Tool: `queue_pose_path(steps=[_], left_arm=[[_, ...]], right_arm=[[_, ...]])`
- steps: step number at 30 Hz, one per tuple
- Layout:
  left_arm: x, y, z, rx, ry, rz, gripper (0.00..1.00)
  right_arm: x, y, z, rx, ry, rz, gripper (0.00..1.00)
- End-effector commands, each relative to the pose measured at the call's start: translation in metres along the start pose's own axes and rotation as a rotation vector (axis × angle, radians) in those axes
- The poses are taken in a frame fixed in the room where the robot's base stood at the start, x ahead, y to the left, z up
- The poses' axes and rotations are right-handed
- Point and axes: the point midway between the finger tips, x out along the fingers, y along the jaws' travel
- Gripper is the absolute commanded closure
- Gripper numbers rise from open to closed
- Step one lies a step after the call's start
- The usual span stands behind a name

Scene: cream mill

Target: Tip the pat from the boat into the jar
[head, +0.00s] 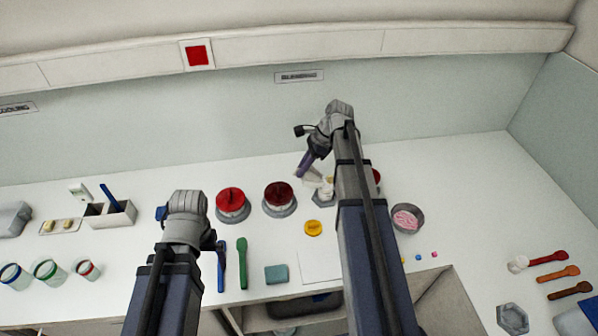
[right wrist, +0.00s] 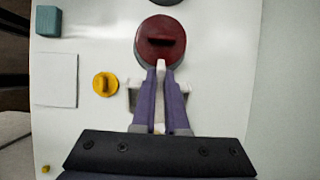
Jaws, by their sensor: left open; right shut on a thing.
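My right gripper (head: 307,164) has its purple fingers shut on a pale, slim handle (right wrist: 160,78), which appears to belong to the boat. The whitish boat (head: 312,177) hangs just below the fingertips, above the counter. An open jar (head: 326,191) appears to stand on a grey hexagonal base close beside it, partly hidden by my right arm. In the right wrist view the fingers cover most of what lies beneath. I cannot make out the pat in the boat. My left gripper (head: 186,208) is open at the front left, its fingertips mostly hidden by its wrist.
Two red-lidded jars (head: 231,203) (head: 279,198) stand left of the boat. A yellow lid (head: 313,228) lies in front. A blue spatula (head: 221,265), green spoon (head: 242,263) and teal block (head: 276,274) lie nearer. A pink-filled bowl (head: 407,217) stands right. The back right counter is clear.

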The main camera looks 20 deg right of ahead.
Motion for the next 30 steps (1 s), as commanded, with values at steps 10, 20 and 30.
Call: queue_pose_path(steps=[10, 20, 30], left_arm=[[0.013, 0.001, -0.001, 0.000, 0.000, 0.000, 0.00], [0.029, 0.003, -0.002, -0.001, 0.000, 0.000, 0.00], [0.044, 0.004, -0.003, -0.001, 0.000, 0.000, 0.00]], right_arm=[[-0.013, -0.001, -0.011, 0.002, -0.173, -0.001, 1.00], [-0.026, -0.001, -0.019, 0.000, -0.333, -0.002, 1.00], [-0.035, -0.001, -0.026, 0.000, -0.452, -0.001, 1.00]])
